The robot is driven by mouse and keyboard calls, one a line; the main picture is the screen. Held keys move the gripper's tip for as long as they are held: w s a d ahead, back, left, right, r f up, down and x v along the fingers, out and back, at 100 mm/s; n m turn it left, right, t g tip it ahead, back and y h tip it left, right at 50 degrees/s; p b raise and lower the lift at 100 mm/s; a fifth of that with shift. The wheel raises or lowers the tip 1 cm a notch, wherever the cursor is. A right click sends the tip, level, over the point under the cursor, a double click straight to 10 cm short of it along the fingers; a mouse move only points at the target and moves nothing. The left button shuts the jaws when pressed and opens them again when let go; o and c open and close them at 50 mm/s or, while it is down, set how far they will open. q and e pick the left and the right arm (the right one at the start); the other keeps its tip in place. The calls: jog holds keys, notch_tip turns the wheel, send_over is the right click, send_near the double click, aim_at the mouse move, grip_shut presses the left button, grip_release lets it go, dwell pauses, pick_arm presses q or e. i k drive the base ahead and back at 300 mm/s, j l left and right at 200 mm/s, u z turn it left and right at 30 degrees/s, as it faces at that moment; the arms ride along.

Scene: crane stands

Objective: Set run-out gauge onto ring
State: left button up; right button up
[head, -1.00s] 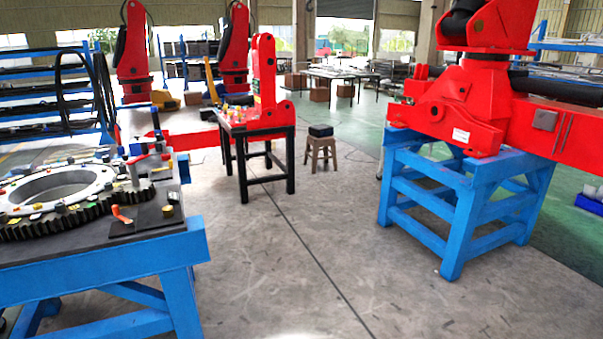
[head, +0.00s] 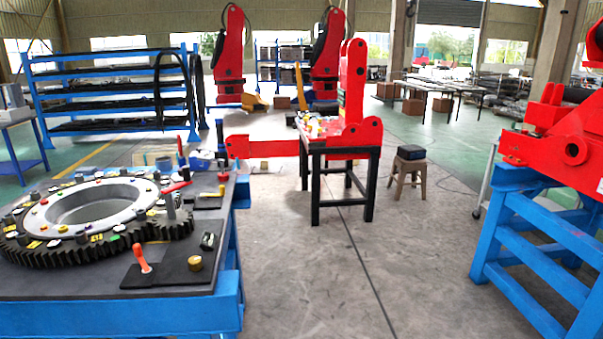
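A large geared ring (head: 120,238) with dark teeth and a pale inner rim lies on a dark-topped blue stand (head: 120,315) at the left. Several small coloured items sit around its rim. A small post with a red bar (head: 172,196) stands at the ring's right side; I cannot tell whether this is the run-out gauge. An orange-handled item (head: 141,258) and a brass-coloured cylinder (head: 195,262) sit on a dark plate at the stand's front right. Neither of my grippers shows in the head view.
A dark-legged table (head: 340,150) with small items and a red crane part stands beyond the ring stand. A stool (head: 408,180) is to its right. Another blue stand (head: 530,235) bears red machinery at the right. The floor (head: 420,265) between the stands is clear.

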aim_at(205, 157)
jog(key=i+l+u, duration=0.15)
jog(key=i+u, duration=0.3)
jog(key=i+l+u, duration=0.25)
jog(key=u, duration=0.15)
jog(key=i+l+u, duration=0.1)
jog(key=i+l, duration=0.15)
jog(key=i+l+u, duration=0.1)
jog(key=i+l, duration=0.35)
jog(key=l, duration=0.2)
jog(key=i+l+u, duration=0.15)
jog(key=l, duration=0.2)
jog(key=i+l+u, duration=0.1)
jog(key=i+l, duration=0.2)
jog(key=i+l+u, duration=0.1)
jog(key=l, duration=0.3)
jog(key=i+l+u, duration=0.1)
jog(key=i+l, duration=0.3)
jog(key=l, duration=0.35)
jog(key=u, duration=0.05)
